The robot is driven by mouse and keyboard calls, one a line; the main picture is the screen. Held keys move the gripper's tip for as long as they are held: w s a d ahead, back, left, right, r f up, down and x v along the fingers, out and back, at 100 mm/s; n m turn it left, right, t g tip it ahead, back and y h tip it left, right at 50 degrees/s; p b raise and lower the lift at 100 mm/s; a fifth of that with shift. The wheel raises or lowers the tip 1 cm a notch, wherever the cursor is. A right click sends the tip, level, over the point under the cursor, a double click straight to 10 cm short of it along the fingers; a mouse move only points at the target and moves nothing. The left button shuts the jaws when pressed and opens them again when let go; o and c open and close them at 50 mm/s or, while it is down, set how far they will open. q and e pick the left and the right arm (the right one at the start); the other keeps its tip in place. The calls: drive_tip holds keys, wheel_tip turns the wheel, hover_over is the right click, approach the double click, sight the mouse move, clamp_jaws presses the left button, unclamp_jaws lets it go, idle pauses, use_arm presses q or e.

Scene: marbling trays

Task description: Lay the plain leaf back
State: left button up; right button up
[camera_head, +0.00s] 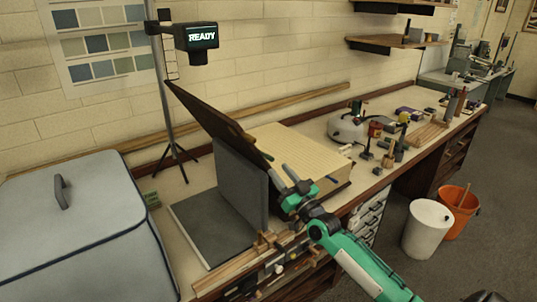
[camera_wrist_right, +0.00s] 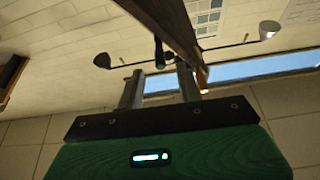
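A plain grey leaf (camera_head: 241,185) stands upright on the bench, at the edge of a flat grey panel (camera_head: 210,228). A dark brown board (camera_head: 212,117) leans behind and above it, tilted. I cannot tell for sure which one is the plain leaf. My right gripper (camera_head: 281,178) is beside the lower right end of the brown board. In the right wrist view its fingers (camera_wrist_right: 160,90) stand apart, with wall showing between them. A brown board edge (camera_wrist_right: 172,28) crosses close to the right finger; contact is unclear. My left gripper is out of view.
A thick cream block (camera_head: 298,150) lies behind my right gripper. A large grey lidded box (camera_head: 75,225) fills the left. A stand carries a READY display (camera_head: 197,37). Wooden strips (camera_head: 235,273) lie at the front edge. Small tools crowd the bench's right part.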

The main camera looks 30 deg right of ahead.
sight(269, 158)
drive_tip(key=p+x, duration=0.1)
drive_tip(key=x, duration=0.5)
drive_tip(key=shift+w+r+p, duration=0.2)
drive_tip(key=shift+w+p, duration=0.15)
drive_tip(key=shift+p, duration=0.05)
clamp_jaws()
